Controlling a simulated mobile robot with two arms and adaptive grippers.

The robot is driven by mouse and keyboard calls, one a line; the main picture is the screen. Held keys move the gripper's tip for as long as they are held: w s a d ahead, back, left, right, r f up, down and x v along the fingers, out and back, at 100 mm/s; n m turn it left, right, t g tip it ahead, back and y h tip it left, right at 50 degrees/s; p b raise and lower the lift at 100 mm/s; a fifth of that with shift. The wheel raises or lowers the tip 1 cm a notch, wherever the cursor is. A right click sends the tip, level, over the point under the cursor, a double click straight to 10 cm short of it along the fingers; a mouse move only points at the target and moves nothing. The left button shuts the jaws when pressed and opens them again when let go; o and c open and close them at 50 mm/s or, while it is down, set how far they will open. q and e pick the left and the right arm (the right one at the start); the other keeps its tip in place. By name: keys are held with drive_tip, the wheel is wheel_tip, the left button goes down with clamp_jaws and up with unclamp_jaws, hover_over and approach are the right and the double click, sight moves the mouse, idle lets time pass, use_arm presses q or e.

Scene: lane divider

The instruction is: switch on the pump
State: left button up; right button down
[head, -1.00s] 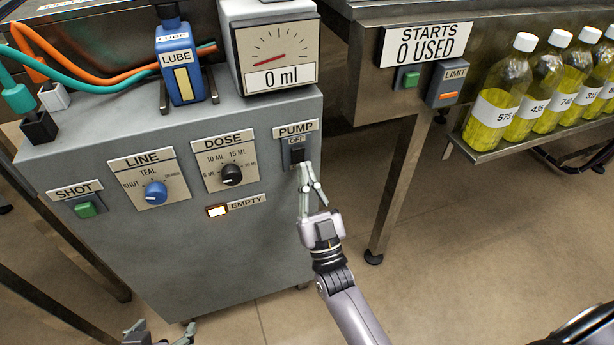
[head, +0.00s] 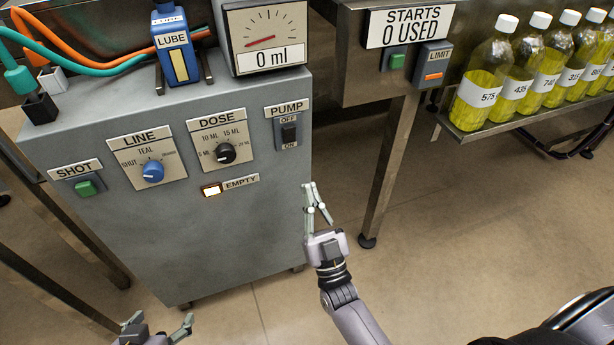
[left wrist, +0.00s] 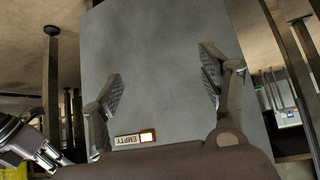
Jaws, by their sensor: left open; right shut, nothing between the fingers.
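The pump switch (head: 289,133) is a dark rocker under the PUMP label, on the right of the grey cabinet's sloped panel, with OFF above it and ON below. Which way the rocker is tipped is too small to tell. My right gripper (head: 314,195) is shut and empty, below and slightly right of the switch, apart from it. My left gripper (head: 160,322) is open and empty at the bottom left, low by the cabinet front. In the left wrist view its spread fingers (left wrist: 160,72) show against the cabinet's grey face.
The panel also has a green SHOT button (head: 86,188), a blue LINE knob (head: 153,172), a black DOSE knob (head: 225,153) and a lit EMPTY lamp (head: 212,190). The gauge (head: 267,38) reads 0 ml. Several yellow bottles (head: 487,80) stand on the right.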

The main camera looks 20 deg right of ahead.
use_arm(q)
drive_tip(key=shift+w+d+r+t, duration=0.25)
drive_tip(key=shift+w+r+t, duration=0.3)
drive_tip(key=shift+w, duration=0.25)
use_arm(e)
drive_tip(key=shift+w+f+v, duration=0.1)
drive_tip(key=shift+f+v, duration=0.05)
drive_tip(key=shift+v, duration=0.9)
drive_tip(key=shift+w+f+v, duration=0.1)
drive_tip(key=shift+w+v, duration=0.05)
drive_tip(key=shift+v, duration=0.95)
